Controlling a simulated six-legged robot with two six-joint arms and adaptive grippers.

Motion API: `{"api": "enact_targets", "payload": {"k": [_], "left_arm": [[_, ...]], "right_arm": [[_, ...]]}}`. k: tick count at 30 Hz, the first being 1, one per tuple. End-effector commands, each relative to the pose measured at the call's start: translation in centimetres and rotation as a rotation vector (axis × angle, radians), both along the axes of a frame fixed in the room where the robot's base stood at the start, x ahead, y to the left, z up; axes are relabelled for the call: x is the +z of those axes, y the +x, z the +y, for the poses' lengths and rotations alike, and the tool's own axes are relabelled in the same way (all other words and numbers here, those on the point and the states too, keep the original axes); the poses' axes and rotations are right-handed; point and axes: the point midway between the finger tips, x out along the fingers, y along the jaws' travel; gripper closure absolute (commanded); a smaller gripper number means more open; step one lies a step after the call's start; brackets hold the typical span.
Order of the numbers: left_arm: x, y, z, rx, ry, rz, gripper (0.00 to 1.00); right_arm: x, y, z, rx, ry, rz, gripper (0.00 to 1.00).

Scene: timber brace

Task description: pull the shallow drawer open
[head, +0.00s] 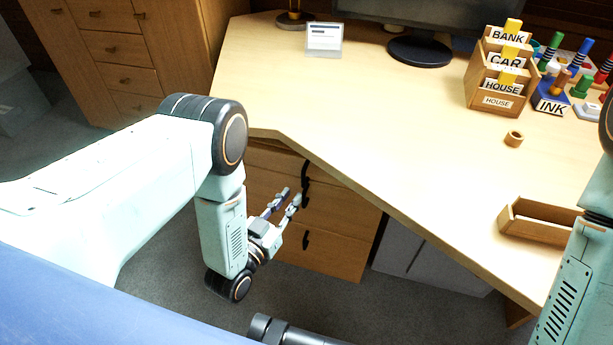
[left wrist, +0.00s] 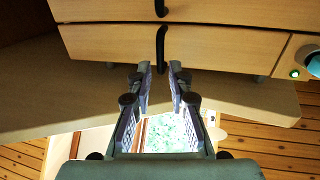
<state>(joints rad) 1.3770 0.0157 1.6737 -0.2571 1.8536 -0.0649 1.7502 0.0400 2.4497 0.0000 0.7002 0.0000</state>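The drawer unit under the desk has wooden fronts and dark, curved handles. The shallow drawer (head: 275,159) appears to be the top front, just below the desktop, partly shaded; in the left wrist view a thin front (left wrist: 220,48) carries a black handle (left wrist: 161,48). My left gripper (head: 294,196) is in front of the unit, fingers spread and empty. In the left wrist view its fingertips (left wrist: 160,72) point at this handle, which lines up with the gap; whether it is between them I cannot tell. No drawer looks clearly pulled out. My right gripper is outside the views.
The desktop (head: 370,120) overhangs the drawers with an angled edge. On it are a monitor base (head: 420,51), a labelled wooden holder (head: 497,85), a small wooden ring (head: 514,139) and an open wooden tray (head: 535,222).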

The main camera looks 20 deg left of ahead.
Motion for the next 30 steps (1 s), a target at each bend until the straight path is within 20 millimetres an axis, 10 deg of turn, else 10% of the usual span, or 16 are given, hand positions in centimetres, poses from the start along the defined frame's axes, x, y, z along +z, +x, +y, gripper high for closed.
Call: {"api": "enact_targets", "payload": {"k": [18,30], "left_arm": [[0.1,7.1,-1.6,0.001,0.000,-0.007,0.81],[0.2,7.7,-1.8,0.001,0.001,-0.006,0.85]], "right_arm": [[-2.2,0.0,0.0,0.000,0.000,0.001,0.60],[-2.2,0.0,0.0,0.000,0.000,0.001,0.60]]}}
